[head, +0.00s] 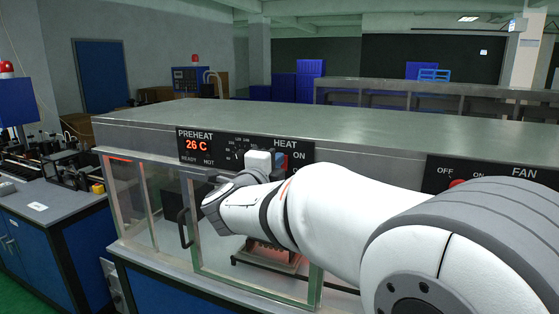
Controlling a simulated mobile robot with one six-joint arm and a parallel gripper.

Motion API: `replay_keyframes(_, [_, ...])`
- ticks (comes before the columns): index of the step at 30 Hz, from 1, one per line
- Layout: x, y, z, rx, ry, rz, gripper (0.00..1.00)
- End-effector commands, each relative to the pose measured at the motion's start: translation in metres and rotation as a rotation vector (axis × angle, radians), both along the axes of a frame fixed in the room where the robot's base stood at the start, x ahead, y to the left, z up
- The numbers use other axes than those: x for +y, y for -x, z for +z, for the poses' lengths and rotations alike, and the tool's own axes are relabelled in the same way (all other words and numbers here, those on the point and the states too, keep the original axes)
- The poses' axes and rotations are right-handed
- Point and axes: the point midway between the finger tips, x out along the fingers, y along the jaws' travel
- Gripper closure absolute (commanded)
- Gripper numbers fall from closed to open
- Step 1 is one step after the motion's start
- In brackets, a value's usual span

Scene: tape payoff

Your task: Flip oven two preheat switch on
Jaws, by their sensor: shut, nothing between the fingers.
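The oven's black control panel (222,148) is on the front of the long metal hood. It has a PREHEAT display (197,145) reading 26 C in red, with READY and HOT marks below. A dial (237,154) sits right of the display. The HEAT label and an ON mark are farther right. My gripper (262,160) is at the panel just below the HEAT label, in front of the switch area. Its fingertips are hidden, and it appears shut and empty. A small red part shows beside it; I cannot tell whether it is the switch, nor its position.
Glass doors (207,232) with a dark handle (184,228) are below the panel. A blue-fronted bench (30,245) with machinery stands at the left.

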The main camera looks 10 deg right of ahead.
Motion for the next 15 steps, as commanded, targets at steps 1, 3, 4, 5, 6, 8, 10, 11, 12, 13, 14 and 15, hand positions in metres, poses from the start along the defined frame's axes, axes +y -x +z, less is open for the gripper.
replay_keyframes(1, [-0.003,0.0,0.0,-0.001,0.002,-0.006,1.0])
replay_keyframes(3, [-0.003,0.0,0.0,-0.003,0.001,-0.007,1.0])
replay_keyframes(4, [-0.003,0.0,0.0,-0.003,0.001,-0.007,1.0])
replay_keyframes(5, [-0.003,0.0,0.0,-0.003,0.001,-0.008,1.0])
replay_keyframes(6, [-0.003,0.001,0.0,-0.003,0.001,-0.007,1.0])
replay_keyframes(8, [-0.001,0.002,0.0,-0.003,0.001,-0.007,1.0])
replay_keyframes(10, [0.003,0.005,0.0,-0.003,0.001,-0.006,1.0])
replay_keyframes(11, [0.005,0.008,0.001,-0.004,0.002,-0.006,1.0])
replay_keyframes(12, [0.009,0.011,0.002,-0.004,0.002,-0.006,1.0])
replay_keyframes(13, [0.012,0.014,0.002,-0.004,0.002,-0.006,1.0])
replay_keyframes(14, [0.016,0.017,0.003,-0.004,0.003,-0.006,1.0])
replay_keyframes(15, [0.02,0.022,0.004,-0.005,0.004,-0.009,1.0])
